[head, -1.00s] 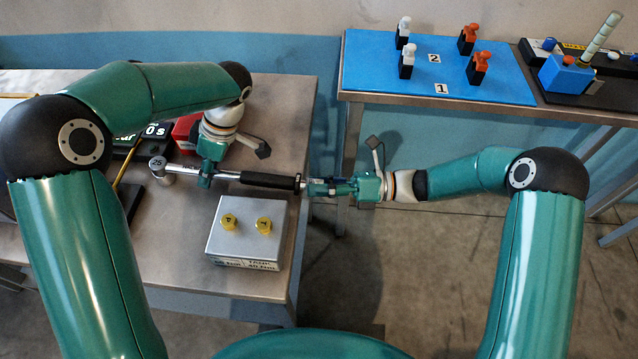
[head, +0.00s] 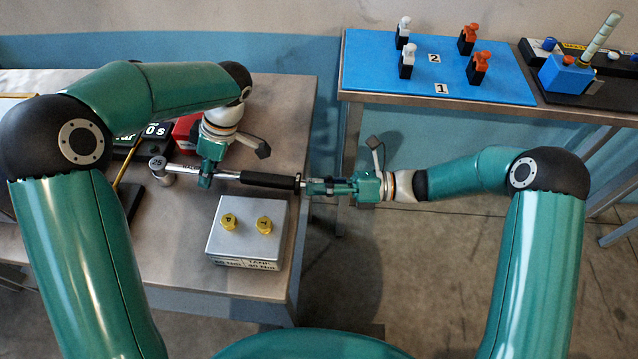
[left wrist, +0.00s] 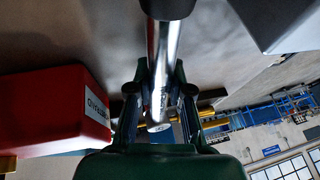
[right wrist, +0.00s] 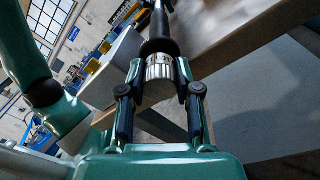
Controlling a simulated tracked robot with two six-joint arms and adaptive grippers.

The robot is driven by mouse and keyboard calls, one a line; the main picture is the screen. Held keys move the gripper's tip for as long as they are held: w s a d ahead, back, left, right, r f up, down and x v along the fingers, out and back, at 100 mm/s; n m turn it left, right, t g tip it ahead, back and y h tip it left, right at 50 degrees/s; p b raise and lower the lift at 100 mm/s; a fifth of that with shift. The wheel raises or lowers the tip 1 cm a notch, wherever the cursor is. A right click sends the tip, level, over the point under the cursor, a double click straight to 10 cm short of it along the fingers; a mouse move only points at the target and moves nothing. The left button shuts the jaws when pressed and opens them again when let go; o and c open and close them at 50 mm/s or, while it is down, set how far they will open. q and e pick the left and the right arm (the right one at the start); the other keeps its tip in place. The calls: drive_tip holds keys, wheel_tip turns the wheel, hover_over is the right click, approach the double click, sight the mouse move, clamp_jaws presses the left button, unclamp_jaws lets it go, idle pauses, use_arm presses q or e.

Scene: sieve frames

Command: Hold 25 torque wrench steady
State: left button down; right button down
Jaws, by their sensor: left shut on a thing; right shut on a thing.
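The torque wrench (head: 268,179) lies level across the left table, its head marked 25 (head: 158,164) at the left and its black grip toward the right. My left gripper (head: 206,178) is shut on the shaft near the head; the left wrist view shows the silver shaft (left wrist: 163,75) between its fingers. My right gripper (head: 312,187) is shut on the handle end, just past the table's right edge. In the right wrist view the knurled silver end (right wrist: 159,72) sits between its fingers.
A grey box (head: 240,246) with two yellow knobs stands just in front of the wrench. A red box (head: 186,132) and a dark display (head: 157,131) are behind it. The right table (head: 440,97) holds a blue mat with several white and orange-topped pieces. A floor gap separates the tables.

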drive_tip(key=n+t, duration=0.1)
drive_tip(key=n, duration=0.2)
drive_tip(key=shift+n, duration=0.4)
drive_tip(key=n+t, duration=0.1)
drive_tip(key=n, duration=0.3)
drive_tip(key=shift+s, duration=0.1)
drive_tip(key=n, duration=0.4)
drive_tip(key=shift+f+t, duration=0.1)
drive_tip(key=shift+t, duration=0.2)
drive_tip(key=n, duration=0.4)
drive_tip(key=shift+s+t, duration=0.1)
drive_tip(key=shift+t, duration=0.3)
drive_tip(key=n, duration=0.4)
drive_tip(key=shift+f, duration=0.15)
drive_tip(key=n, duration=0.4)
drive_tip(key=shift+s+f+n+t+y, duration=0.1)
drive_tip(key=shift+n+t+y, duration=0.2)
drive_tip(key=shift+y, duration=0.1)
drive_tip(key=n, duration=0.4)
drive_tip(key=shift+n+y, duration=0.6)
drive_tip(key=shift+n, duration=1.7)
